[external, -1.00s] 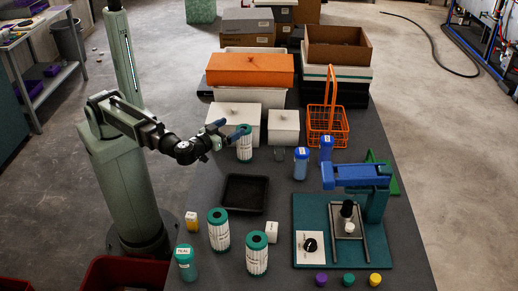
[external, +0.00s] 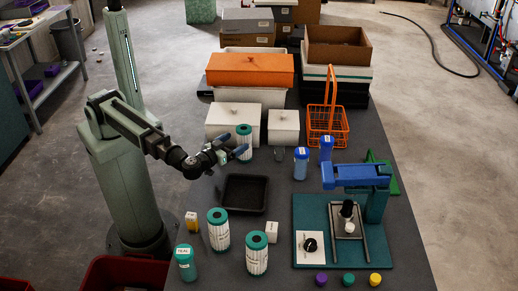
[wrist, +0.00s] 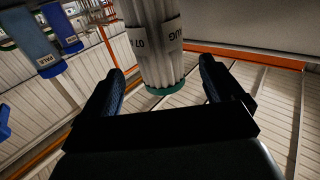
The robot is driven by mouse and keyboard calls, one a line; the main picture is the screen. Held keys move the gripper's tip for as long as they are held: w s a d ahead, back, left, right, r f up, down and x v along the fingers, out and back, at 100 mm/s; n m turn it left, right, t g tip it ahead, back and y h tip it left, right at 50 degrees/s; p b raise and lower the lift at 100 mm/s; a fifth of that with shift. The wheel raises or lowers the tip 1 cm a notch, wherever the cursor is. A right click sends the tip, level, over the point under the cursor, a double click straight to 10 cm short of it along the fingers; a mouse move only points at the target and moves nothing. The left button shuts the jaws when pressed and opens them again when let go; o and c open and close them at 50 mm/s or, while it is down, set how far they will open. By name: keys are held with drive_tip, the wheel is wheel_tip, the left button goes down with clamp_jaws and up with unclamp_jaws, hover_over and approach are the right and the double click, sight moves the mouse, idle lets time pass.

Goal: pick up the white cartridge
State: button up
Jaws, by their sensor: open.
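A white pleated cartridge with teal end caps (external: 244,146) stands upright on the dark table, in front of the white boxes. It also shows in the wrist view (wrist: 158,55), with a printed label band, lying in line with the gap between my fingers. My gripper (external: 233,148) is open and empty, just in front of this cartridge and low beside it. Two similar cartridges stand nearer the front, one here (external: 219,234) and one here (external: 256,258).
A black tray (external: 245,207) lies in front of my gripper. White boxes (external: 283,128) stand behind the cartridge. Blue-capped vials (external: 300,165) and an orange basket (external: 327,125) are to the right. A teal press stand (external: 378,250) fills the front right.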

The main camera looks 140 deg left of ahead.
sight(244, 137)
drive_tip(key=shift+s+a, duration=0.2)
drive_tip(key=shift+a, duration=2.65)
drive_tip(key=c, duration=1.2)
drive_tip(key=shift+r, duration=0.1)
